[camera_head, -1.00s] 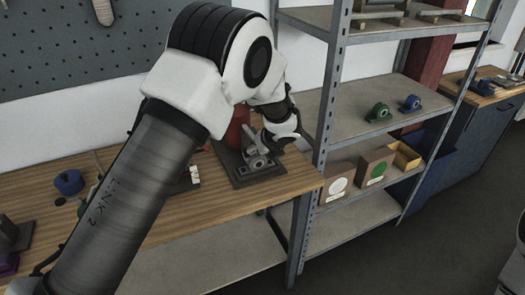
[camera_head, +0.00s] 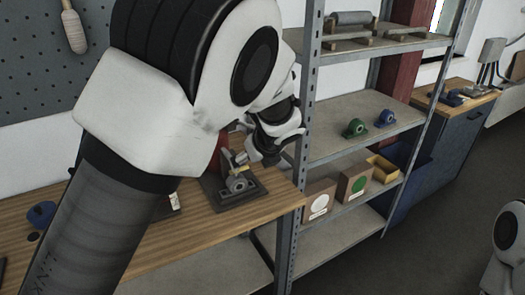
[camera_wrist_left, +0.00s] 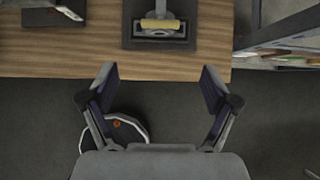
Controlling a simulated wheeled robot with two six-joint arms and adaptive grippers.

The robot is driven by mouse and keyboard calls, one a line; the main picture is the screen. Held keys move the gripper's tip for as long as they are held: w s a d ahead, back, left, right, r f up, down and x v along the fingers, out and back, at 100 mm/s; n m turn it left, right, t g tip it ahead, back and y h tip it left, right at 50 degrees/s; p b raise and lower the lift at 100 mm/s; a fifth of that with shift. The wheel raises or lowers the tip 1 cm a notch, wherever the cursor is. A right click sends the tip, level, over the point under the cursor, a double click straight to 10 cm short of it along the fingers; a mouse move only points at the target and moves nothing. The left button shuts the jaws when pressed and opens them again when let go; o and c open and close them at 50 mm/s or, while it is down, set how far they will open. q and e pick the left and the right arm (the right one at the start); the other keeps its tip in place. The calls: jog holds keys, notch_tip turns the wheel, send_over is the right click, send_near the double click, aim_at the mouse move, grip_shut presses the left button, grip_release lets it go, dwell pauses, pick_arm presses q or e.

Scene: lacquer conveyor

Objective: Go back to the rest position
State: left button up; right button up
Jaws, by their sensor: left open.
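My left arm fills the left of the head view, and its wrist hangs over the right end of the wooden workbench (camera_head: 160,247). My left gripper (camera_wrist_left: 158,75) shows in the wrist view with its two fingers wide apart and nothing between them. In the head view its fingers are mostly hidden by the wrist. A dark fixture plate (camera_head: 213,193) with a grey bearing-like part and a yellow piece lies on the bench. In the wrist view the fixture (camera_wrist_left: 130,42) is ahead of the fingers, apart from them. My right gripper is not in view.
A metal shelf rack (camera_head: 309,85) stands right of the bench, close to my left wrist. It holds a green bearing block (camera_head: 354,128), a blue one (camera_head: 385,118) and boxes (camera_head: 355,183). A blue ring part (camera_head: 41,214) lies at the bench's left.

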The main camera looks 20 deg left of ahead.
pick_arm(q)
jog(key=s+a+f+g, duration=0.1)
jog(key=s+f+g, duration=0.1)
jog(key=s+f, duration=0.35)
jog(key=s+a+f+g+h, duration=0.1)
jog(key=s+f, duration=0.1)
jog(key=f, duration=0.6)
jog(key=s+a+f+g, duration=0.1)
jog(key=s+f+g, duration=0.1)
jog(key=s+f, duration=0.35)
jog(key=s+d+f+n+g+h, duration=0.1)
jog(key=s+f+n+h, duration=0.1)
jog(key=s+f+n, duration=0.55)
jog(key=s+d+f+n+g+h, duration=0.1)
jog(key=s+f+n+h, duration=0.3)
jog(key=s, duration=0.7)
jog(key=s+f+n+g+y, duration=0.1)
jog(key=s+f+n, duration=0.4)
jog(key=s+n, duration=0.3)
jog(key=w+n+t, duration=0.1)
jog(key=n, duration=0.1)
jog(key=w+n+t, duration=0.1)
jog(key=n, duration=0.2)
jog(key=w+r+n+t, duration=0.1)
jog(key=n, duration=0.1)
jog(key=shift+w+a, duration=0.3)
jog(key=shift+w, duration=0.05)
